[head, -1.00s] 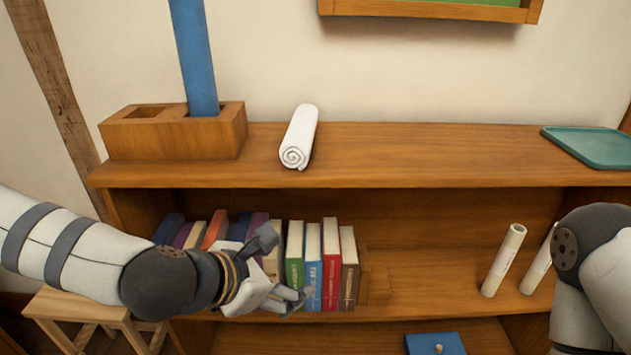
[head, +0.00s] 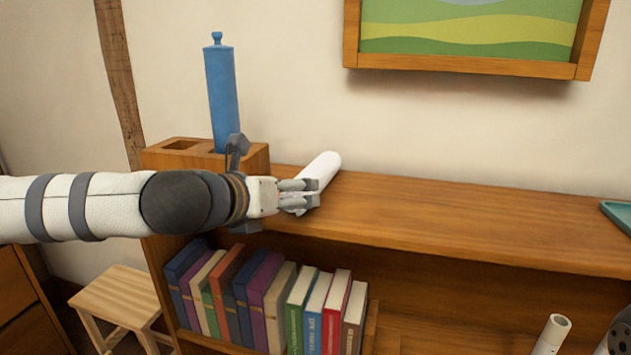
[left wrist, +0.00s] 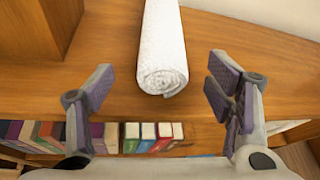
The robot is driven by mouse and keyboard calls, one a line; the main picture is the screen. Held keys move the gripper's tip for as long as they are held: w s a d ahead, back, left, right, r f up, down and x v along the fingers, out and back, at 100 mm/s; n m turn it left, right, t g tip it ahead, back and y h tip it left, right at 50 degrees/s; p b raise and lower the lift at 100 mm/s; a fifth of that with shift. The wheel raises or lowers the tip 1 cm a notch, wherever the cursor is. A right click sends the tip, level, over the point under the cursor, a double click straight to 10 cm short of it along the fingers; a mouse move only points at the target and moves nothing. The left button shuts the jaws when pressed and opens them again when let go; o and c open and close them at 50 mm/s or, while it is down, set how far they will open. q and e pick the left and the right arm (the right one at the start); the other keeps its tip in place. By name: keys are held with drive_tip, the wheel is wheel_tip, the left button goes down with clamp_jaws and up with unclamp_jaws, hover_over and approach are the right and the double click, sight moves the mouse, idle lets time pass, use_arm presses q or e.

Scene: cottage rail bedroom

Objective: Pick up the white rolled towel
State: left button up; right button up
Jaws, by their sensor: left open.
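The white rolled towel (head: 322,170) lies on the top shelf board, right of the wooden holder; its near end is partly hidden by my gripper in the head view. In the left wrist view the towel (left wrist: 163,50) lies lengthwise with its spiral end toward me. My left gripper (head: 300,195) is at the front of the shelf, at the towel's near end. In the left wrist view its fingers (left wrist: 158,88) are spread wide, with the towel's end ahead of and between them, not clamped.
A wooden holder (head: 255,158) with a blue cylinder (head: 222,95) stands left of the towel. The shelf (head: 440,215) is bare to the right, up to a teal tray (head: 617,214). Books (head: 275,300) stand below. A stool (head: 120,297) is at lower left.

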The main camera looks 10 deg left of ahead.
use_arm(q)
drive_tip(key=x, duration=0.6)
drive_tip(key=shift+r+b, duration=0.15)
drive_tip(key=shift+b, duration=0.15)
drive_tip(key=shift+s+r, duration=0.1)
drive_tip(key=c, duration=1.3)
